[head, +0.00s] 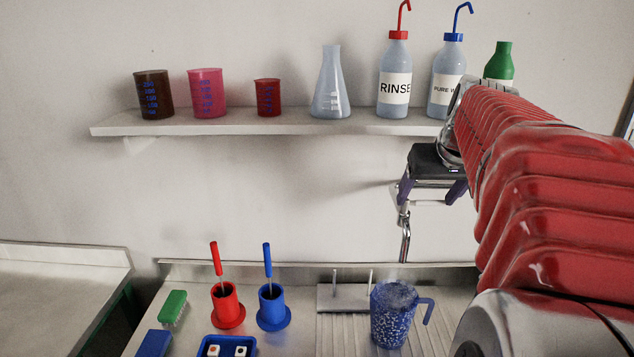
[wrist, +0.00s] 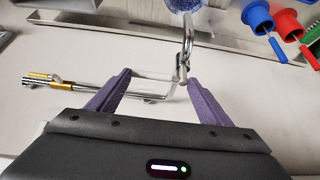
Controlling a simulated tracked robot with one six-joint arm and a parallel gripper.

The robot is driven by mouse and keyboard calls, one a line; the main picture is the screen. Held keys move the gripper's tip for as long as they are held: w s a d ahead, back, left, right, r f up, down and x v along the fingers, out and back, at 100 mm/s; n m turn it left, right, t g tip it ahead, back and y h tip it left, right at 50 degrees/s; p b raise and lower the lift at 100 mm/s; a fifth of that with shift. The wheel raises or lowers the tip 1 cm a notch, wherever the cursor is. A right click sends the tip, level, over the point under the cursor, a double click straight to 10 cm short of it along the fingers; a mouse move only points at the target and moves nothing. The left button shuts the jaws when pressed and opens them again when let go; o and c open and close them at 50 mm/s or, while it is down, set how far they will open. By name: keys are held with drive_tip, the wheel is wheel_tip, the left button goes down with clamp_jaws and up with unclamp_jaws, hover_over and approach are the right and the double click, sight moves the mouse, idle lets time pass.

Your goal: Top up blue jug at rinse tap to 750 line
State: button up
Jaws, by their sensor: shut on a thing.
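The blue jug (head: 391,318) stands upright on the ribbed drainer below the tap spout (head: 405,243), its handle to the right. It is see-through and speckled; I cannot read its 750 line or tell its level. The spout (wrist: 186,45) shows between the fingertips and the jug. I cannot clearly tell whether water runs.
A shelf (head: 260,124) above holds several beakers, a flask (head: 331,88), a RINSE bottle (head: 395,80), a blue-topped bottle (head: 446,76) and a green bottle (head: 500,62). Red (head: 228,306) and blue (head: 272,306) brush pots stand left of the jug. A small rack (head: 350,298) is behind it.

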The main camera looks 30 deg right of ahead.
drive_tip(key=shift+s+a+m+g+h, duration=0.15)
drive_tip(key=shift+a+m+g+h, duration=0.2)
drive_tip(key=shift+m, duration=0.5)
drive_tip(key=shift+s+a+m+g+h, duration=0.1)
drive_tip(key=shift+a+m+g+h, duration=0.3)
drive_tip(key=shift+m, duration=0.45)
drive_tip(key=shift+c, duration=0.2)
drive_tip(key=shift+s+a+m+g+h, duration=0.1)
drive_tip(key=shift+a+m+g+h, duration=0.25)
drive_tip(key=shift+m, duration=0.5)
drive_tip(key=shift+a+m+g+h, duration=0.2)
drive_tip(key=shift+m+g, duration=0.1)
drive_tip(key=shift+m, duration=0.55)
drive_tip(key=shift+a+m+g+h, duration=0.15)
drive_tip(key=shift+a+m+g, duration=0.25)
drive_tip(key=shift+m, duration=0.4)
drive_tip(key=shift+a+m+g+h, duration=0.15)
drive_tip(key=shift+m+g, duration=0.35)
drive_tip(key=shift+m, duration=0.3)
drive_tip(key=shift+d+r, duration=0.1)
idle(1.9)
